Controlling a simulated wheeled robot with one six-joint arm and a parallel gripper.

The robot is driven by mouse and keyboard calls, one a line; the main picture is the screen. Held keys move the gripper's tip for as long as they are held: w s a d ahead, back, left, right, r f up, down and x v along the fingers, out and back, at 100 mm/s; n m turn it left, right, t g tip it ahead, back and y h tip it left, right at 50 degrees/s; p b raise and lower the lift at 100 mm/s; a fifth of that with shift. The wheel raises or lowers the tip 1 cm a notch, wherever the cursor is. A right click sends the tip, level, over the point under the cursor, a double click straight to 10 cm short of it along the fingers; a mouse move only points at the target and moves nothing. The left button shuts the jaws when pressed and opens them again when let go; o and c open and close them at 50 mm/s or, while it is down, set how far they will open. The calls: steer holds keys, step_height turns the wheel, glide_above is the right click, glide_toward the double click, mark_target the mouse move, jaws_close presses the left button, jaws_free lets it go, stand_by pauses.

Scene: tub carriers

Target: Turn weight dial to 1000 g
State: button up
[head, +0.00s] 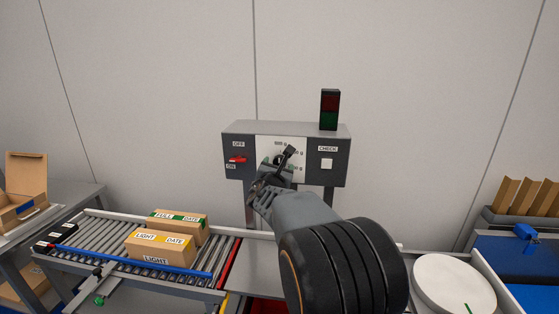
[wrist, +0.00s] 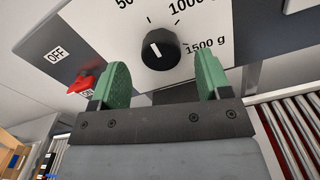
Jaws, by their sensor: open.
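The weight dial (wrist: 159,50) is a black round knob on a white plate in the wrist view. Its white mark points up and slightly left, toward a tick between the partly cut-off labels "50…" and "1000". The "1500 g" label is to its right. My gripper (wrist: 163,76) is open, with its green fingertips apart, one below left and one below right of the knob. It holds nothing, and I cannot tell how far it stands from the plate. In the head view, my gripper (head: 277,170) covers the dial and much of the plate.
A red OFF/ON switch (head: 237,160) is left of the dial, close to my left fingertip in the wrist view (wrist: 82,83). A white CHECK button (head: 326,163) and a lamp (head: 330,109) are to the right. Labelled cartons (head: 160,248) stand on the roller conveyor (head: 102,245) at left.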

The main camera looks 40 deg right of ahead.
mark_target(280, 163)
steer(key=shift+p+x, duration=0.4)
steer(key=shift+x, duration=1.45)
steer(key=shift+c, duration=0.5)
steer(key=shift+s, duration=0.1)
steer(key=c, duration=0.8)
steer(key=m+b, duration=0.1)
steer(key=b, duration=0.3)
steer(key=shift+f+m, duration=0.3)
steer(key=shift+f, duration=0.1)
steer(key=m+b, duration=0.2)
steer(key=b, duration=0.3)
steer(key=shift+m, duration=0.3)
steer(key=m+b, duration=0.3)
steer(key=b, duration=0.2)
steer(key=shift+m, duration=0.3)
steer(key=shift+r+m+b, duration=0.2)
steer(key=shift+m+b, duration=1.65)
steer(key=shift+m, duration=0.15)
steer(key=shift+s+d, duration=0.1)
